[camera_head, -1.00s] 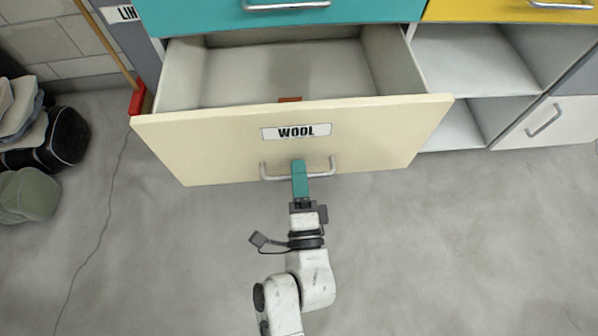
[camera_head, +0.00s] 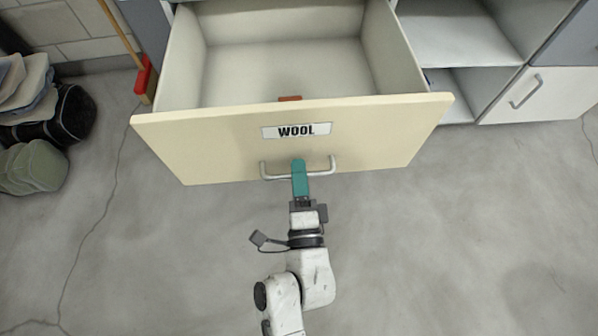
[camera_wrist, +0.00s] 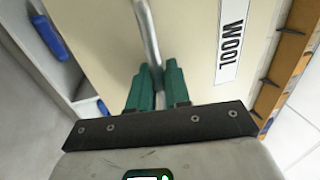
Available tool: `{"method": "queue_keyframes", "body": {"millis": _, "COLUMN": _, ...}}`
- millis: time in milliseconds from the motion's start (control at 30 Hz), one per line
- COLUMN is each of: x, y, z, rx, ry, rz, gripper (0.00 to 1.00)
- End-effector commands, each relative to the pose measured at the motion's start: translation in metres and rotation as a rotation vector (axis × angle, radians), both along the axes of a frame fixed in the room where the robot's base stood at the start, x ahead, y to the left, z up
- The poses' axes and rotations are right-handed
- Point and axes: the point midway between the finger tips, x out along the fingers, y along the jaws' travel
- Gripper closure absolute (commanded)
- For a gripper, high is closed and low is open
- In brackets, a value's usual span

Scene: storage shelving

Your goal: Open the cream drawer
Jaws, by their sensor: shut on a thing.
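The cream drawer (camera_head: 215,145) stands pulled well out of its cabinet, with a "WOOL" label on its front. Its inside shows pale walls and a bare floor, with a small red-orange piece just behind the front panel. My gripper (camera_head: 299,166) has green fingers shut on the drawer's metal bar handle (camera_head: 322,172), near its middle. In the wrist view the handle (camera_wrist: 147,35) runs down between the green fingertips (camera_wrist: 157,72), and the cream front lies close behind it.
Open grey shelves (camera_head: 455,35) and a white door with a handle (camera_head: 540,95) stand to the right. The concrete floor (camera_head: 450,250) in front is clear.

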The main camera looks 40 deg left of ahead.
Motion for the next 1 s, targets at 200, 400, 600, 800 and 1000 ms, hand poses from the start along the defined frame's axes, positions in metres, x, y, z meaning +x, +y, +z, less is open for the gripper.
{"method": "queue_keyframes", "body": {"millis": 200, "x": -0.001, "y": 0.0, "z": -0.002, "rx": -0.003, "ry": 0.003, "rz": 0.001, "gripper": 0.76}}
{"method": "queue_keyframes", "body": {"millis": 400, "x": 0.0, "y": 0.0, "z": -0.001, "rx": -0.002, "ry": 0.001, "rz": 0.001, "gripper": 0.69}}
{"method": "queue_keyframes", "body": {"millis": 600, "x": -0.003, "y": -0.002, "z": -0.002, "rx": -0.002, "ry": 0.001, "rz": 0.001, "gripper": 0.69}}
{"method": "queue_keyframes", "body": {"millis": 800, "x": -0.018, "y": -0.018, "z": -0.009, "rx": -0.003, "ry": 0.003, "rz": 0.002, "gripper": 0.69}}
{"method": "queue_keyframes", "body": {"millis": 1000, "x": -0.04, "y": -0.043, "z": -0.013, "rx": -0.004, "ry": 0.002, "rz": 0.004, "gripper": 0.69}}
